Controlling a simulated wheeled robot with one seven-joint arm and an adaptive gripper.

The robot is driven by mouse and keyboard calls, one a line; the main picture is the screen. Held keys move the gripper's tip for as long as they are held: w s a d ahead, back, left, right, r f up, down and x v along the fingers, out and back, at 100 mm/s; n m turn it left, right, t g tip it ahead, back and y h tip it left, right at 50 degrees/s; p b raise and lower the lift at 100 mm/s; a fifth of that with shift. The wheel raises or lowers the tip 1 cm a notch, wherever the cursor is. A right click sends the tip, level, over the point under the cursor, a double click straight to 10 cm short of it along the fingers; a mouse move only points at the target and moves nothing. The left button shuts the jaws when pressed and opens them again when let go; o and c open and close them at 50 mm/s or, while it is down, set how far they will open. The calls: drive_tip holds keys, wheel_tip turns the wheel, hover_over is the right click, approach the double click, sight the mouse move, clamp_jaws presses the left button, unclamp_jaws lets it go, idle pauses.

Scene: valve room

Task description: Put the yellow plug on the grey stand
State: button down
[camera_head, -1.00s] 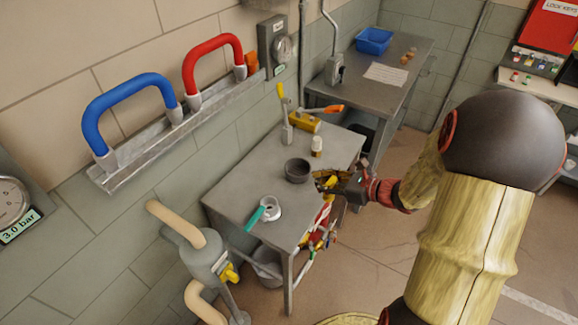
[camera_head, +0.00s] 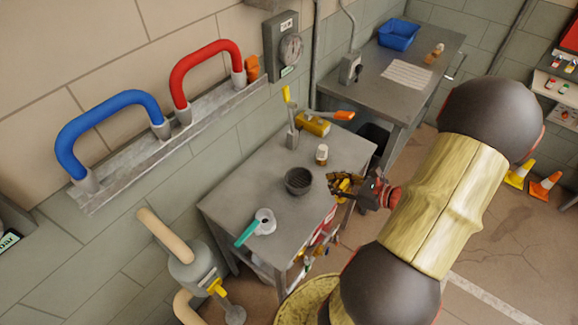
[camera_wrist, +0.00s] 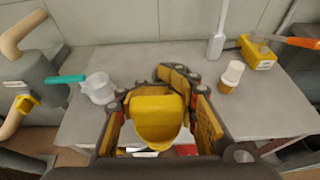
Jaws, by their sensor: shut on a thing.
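The yellow plug (camera_wrist: 155,118) is between the fingers of my gripper (camera_wrist: 160,115) in the wrist view. My gripper is shut on it. In the head view my gripper (camera_head: 338,185) is by the right edge of the metal table, with a little of the yellow plug (camera_head: 344,186) showing among its dark fingers. A round, dark grey, cup-like piece (camera_head: 298,180) stands on the table left of my gripper, apart from it; it looks like the grey stand. In the wrist view it is hidden behind my gripper and the plug.
Colourful items lie below on a shelf.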

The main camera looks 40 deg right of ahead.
drive_tip(key=w+d+f+b, duration=0.1)
drive_tip(key=w+d+f, duration=0.1)
drive_tip(key=w+f, duration=0.1)
drive_tip(key=w+d+f+b, duration=0.1)
drive_tip(key=w+d+f, duration=0.2)
drive_tip(key=w+d+f+b, duration=0.2)
drive_tip(key=w+d+f, duration=0.1)
drive_tip(key=shift+w+d, duration=0.2)
drive_tip(key=shift+w, duration=0.2)
drive_tip(key=shift+w+d+f+b, duration=0.15)
drive_tip(key=shift+f+b, duration=0.2)
drive_tip(key=shift+f, duration=0.6)
drive_tip(key=shift+w+d+f+b, duration=0.1)
drive_tip(key=shift+f+b, duration=0.25)
drive_tip(key=shift+f, duration=0.6)
drive_tip(key=shift+f, duration=0.15)
drive_tip(key=c, duration=1.6)
unclamp_jaws()
drive_tip(key=shift+o, duration=0.3)
